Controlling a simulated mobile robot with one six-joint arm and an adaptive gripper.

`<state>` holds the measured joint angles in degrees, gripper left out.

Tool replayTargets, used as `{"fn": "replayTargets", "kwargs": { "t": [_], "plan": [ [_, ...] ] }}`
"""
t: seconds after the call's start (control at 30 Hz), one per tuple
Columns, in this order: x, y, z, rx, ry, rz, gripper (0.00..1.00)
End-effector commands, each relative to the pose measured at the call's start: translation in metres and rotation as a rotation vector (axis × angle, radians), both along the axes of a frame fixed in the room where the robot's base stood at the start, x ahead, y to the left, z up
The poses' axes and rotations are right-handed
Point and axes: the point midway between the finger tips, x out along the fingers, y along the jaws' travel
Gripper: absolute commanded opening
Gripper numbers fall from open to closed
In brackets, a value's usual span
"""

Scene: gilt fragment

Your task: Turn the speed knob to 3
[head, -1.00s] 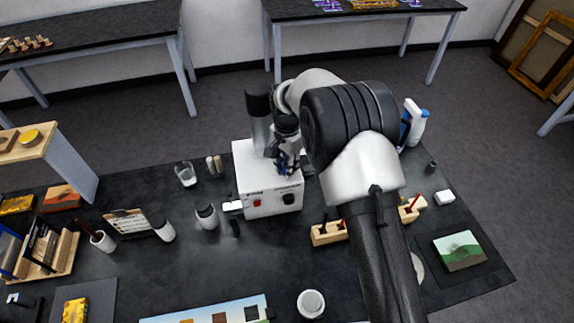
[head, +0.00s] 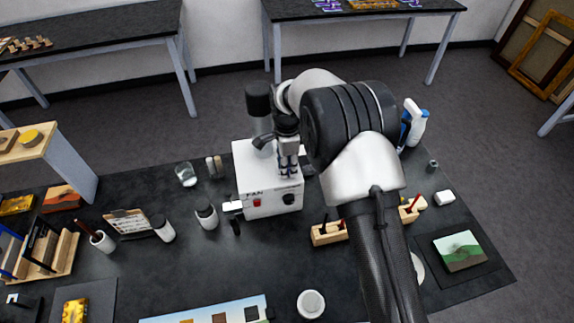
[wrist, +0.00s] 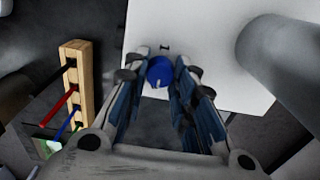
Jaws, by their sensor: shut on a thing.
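The white box (head: 262,180), lettered FAN, stands on the dark bench with a red switch (head: 257,203) and a black knob (head: 289,199) on its front. In the wrist view, a round blue knob (wrist: 159,72) sits against the white face, with a small pale mark near its lower edge and a short dark mark on the panel above it. My gripper (wrist: 160,75) is shut on the blue knob, one fingertip on each side. In the head view my gripper (head: 288,170) points down at the top of the box. Its fingers hide the knob there, and I cannot read the number it points to.
A wooden block with colored rods (head: 329,233) stands to the front right.

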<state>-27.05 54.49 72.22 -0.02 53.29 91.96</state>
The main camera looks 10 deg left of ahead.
Motion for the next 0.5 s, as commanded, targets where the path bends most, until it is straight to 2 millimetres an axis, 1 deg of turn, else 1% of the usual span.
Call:
{"fn": "replayTargets", "kwargs": {
  "t": [0.37,0.4,0.5],
  "plan": [
    [0.0003,0.0001,0.0003,0.001,0.0,-0.005,0.0],
    [0.0003,0.0001,0.0003,0.001,0.0,-0.005,0.26],
    [0.0002,0.0001,0.0003,0.001,0.0,-0.005,0.33]
  ]
}}
